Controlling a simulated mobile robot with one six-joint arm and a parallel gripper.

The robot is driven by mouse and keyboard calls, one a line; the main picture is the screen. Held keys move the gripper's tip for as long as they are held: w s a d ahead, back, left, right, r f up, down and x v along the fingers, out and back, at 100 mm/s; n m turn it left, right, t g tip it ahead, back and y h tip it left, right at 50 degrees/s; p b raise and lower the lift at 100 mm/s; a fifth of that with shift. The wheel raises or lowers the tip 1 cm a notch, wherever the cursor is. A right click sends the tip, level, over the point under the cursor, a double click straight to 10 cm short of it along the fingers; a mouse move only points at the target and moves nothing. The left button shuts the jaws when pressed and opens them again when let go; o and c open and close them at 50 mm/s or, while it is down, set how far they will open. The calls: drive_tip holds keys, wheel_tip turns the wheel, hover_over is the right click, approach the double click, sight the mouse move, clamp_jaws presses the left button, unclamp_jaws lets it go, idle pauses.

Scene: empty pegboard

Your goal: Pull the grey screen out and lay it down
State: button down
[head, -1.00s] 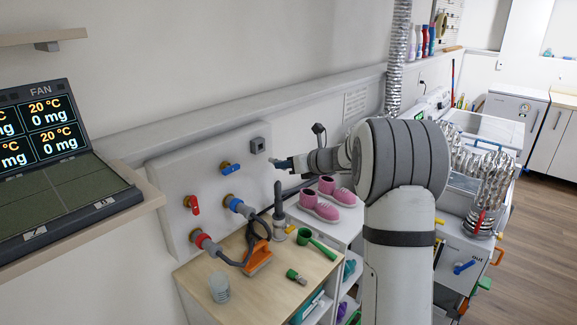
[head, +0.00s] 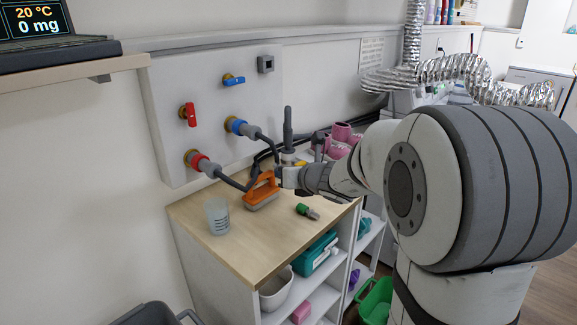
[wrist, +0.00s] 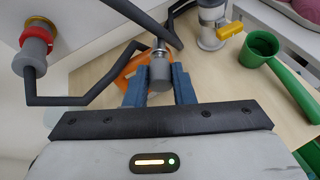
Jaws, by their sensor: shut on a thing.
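My gripper (wrist: 160,92) has its blue fingers on either side of a small grey cylindrical piece (wrist: 159,72) with a silvery tip, probably the grey screen. Dark hoses pass close to its tip; I cannot tell whether they touch it. In the head view my gripper (head: 281,177) is low over the wooden worktop (head: 235,255), beside an orange-handled brush or float (head: 263,189). The grey piece cannot be made out there. In the wrist view the orange object (wrist: 130,66) lies behind the fingers.
A red-collared outlet (head: 198,162) and a blue-collared one (head: 238,126) on the wall panel carry dark hoses. A grey upright fitting (head: 288,128) stands behind my gripper. The worktop's front is clear.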

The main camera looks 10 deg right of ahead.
drive_tip(key=b, duration=0.2)
hover_over(288, 218)
wheel_tip(288, 218, down, 4)
drive_tip(key=shift+w+f, duration=0.1)
drive_tip(key=shift+f, duration=0.1)
drive_tip(key=shift+m, duration=0.3)
drive_tip(key=shift+f+b, duration=2.25)
drive_tip(key=shift+f, duration=0.3)
drive_tip(key=c, duration=1.1)
unclamp_jaws()
drive_tip(key=shift+c, duration=0.2)
drive_tip(key=shift+r, duration=0.1)
